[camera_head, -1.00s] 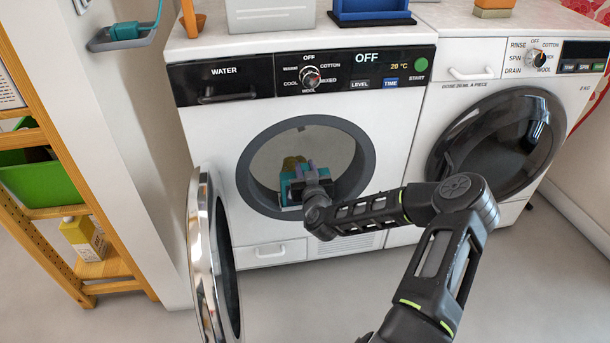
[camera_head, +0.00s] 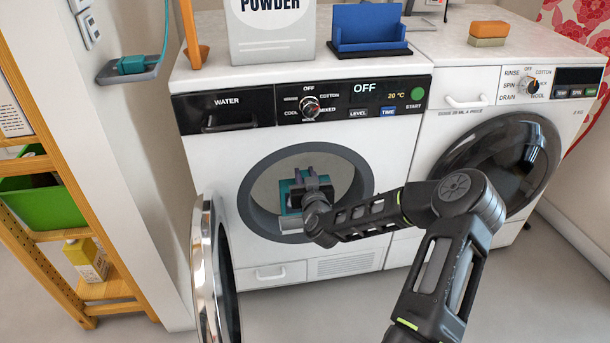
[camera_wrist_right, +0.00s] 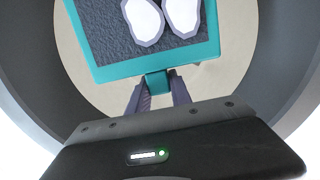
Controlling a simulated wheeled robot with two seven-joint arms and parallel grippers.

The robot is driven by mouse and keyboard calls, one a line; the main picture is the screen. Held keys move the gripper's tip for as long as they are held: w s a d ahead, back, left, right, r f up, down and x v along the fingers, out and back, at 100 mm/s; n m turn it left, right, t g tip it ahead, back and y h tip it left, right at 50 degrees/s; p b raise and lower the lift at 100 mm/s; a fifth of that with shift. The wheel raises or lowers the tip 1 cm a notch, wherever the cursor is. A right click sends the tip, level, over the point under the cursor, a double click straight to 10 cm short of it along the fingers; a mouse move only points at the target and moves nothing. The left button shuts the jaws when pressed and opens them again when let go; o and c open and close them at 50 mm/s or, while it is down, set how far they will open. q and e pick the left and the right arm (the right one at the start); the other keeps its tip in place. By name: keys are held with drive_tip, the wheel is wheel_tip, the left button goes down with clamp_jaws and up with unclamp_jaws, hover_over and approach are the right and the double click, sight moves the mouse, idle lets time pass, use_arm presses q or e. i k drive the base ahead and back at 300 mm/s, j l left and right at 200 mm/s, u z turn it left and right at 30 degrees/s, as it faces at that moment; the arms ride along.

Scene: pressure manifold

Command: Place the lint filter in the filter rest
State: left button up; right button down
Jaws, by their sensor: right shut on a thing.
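The lint filter (camera_wrist_right: 128,70) has a teal frame and a dark grey mesh with two white oval patches on it. My right gripper (camera_wrist_right: 158,92) is shut on the tab at its near edge. In the head view the lint filter (camera_head: 284,188) shows at the washer's round door opening, partly hidden behind the right gripper (camera_head: 308,184). I cannot tell how far inside the drum it is. A blue open holder on a dark base, which looks like the filter rest (camera_head: 368,32), stands empty on the washer top. My left gripper is not in view.
The washer (camera_head: 215,160) has its round door (camera_head: 205,265) swung open to the left. A powder box (camera_head: 270,40) stands left of the blue holder. An orange post (camera_head: 189,30) is further left, a sponge (camera_head: 488,32) right. A second, closed machine (camera_head: 465,125) adjoins.

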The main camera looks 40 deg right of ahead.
sight(369, 46)
drive_tip(key=k+l, duration=0.2)
drive_tip(key=k, duration=0.3)
drive_tip(key=k+l, duration=0.25)
drive_tip(key=k, duration=0.2)
